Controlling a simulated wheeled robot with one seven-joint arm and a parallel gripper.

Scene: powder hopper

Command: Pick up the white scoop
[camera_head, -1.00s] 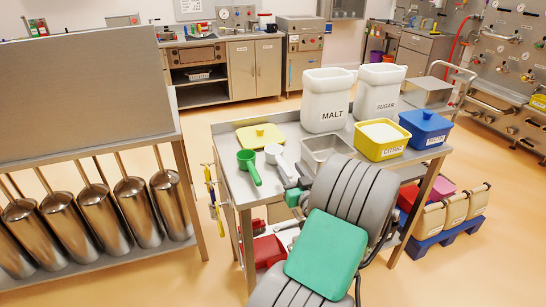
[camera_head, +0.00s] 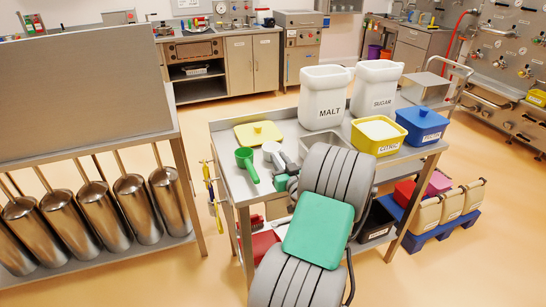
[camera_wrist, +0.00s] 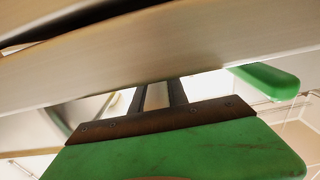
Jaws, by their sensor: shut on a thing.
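The white scoop (camera_head: 270,148) is at the front left of the steel table, its bowl toward the back left and its handle toward me. My gripper (camera_head: 287,170) is at the handle end and is shut on it. My arm hides part of the handle and the fingers. In the wrist view, a broad pale surface crosses the upper part above my gripper's green body; what it belongs to is hard to tell. I cannot tell whether the scoop is clear of the tabletop.
A green scoop (camera_head: 247,162) lies close on the left. A yellow lid (camera_head: 258,134) lies behind. A steel pan (camera_head: 318,142), the MALT jar (camera_head: 325,97), the SUGAR jar (camera_head: 377,88), a yellow CITRIC tub (camera_head: 378,139) and a blue tub (camera_head: 422,125) stand to the right.

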